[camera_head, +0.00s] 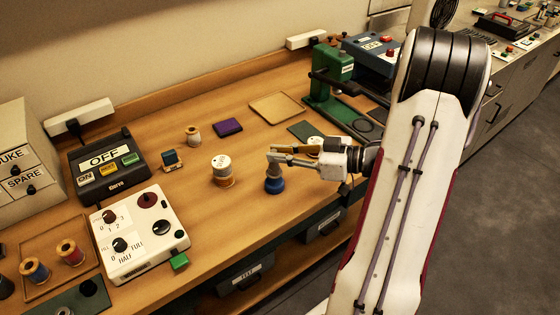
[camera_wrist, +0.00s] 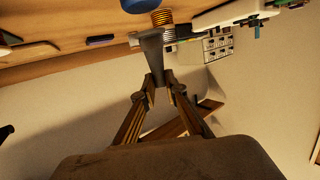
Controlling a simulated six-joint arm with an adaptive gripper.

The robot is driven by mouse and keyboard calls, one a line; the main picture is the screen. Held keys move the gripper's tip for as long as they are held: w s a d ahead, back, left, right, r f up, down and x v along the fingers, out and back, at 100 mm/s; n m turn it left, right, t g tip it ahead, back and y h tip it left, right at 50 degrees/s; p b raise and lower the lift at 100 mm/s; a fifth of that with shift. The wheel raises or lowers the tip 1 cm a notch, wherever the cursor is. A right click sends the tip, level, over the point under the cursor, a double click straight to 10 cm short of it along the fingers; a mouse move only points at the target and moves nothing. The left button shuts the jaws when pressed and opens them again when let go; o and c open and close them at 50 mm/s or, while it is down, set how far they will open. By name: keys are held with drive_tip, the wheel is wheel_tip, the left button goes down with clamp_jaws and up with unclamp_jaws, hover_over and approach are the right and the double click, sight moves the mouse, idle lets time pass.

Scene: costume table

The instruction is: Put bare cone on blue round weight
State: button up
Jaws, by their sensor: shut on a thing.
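The bare cone, plain and grey, (camera_head: 273,171) is held upright with its wide end down. My gripper (camera_head: 271,155) is shut on its narrow upper end. The blue round weight (camera_head: 274,186) stands on the table directly below the cone in the head view. In the wrist view, which is upside down, the cone (camera_wrist: 150,48) is between my fingertips (camera_wrist: 159,82), and the blue weight (camera_wrist: 140,4) is cut off at the top edge. A small gap shows there between the cone's wide end and the weight; the head view does not show it clearly.
A white-topped spool with copper windings (camera_head: 222,168) stands close left of the weight. A smaller thread spool (camera_head: 193,137), a purple block (camera_head: 228,127) and a white control box (camera_head: 138,235) are farther left. A green press (camera_head: 330,80) stands behind my gripper. The table's front edge is near.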

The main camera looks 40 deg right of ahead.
drive_tip(key=shift+f, duration=1.4)
drive_tip(key=o, duration=0.8)
drive_tip(key=shift+f, duration=0.1)
drive_tip(key=shift+c, duration=0.2)
drive_tip(key=v, duration=1.2)
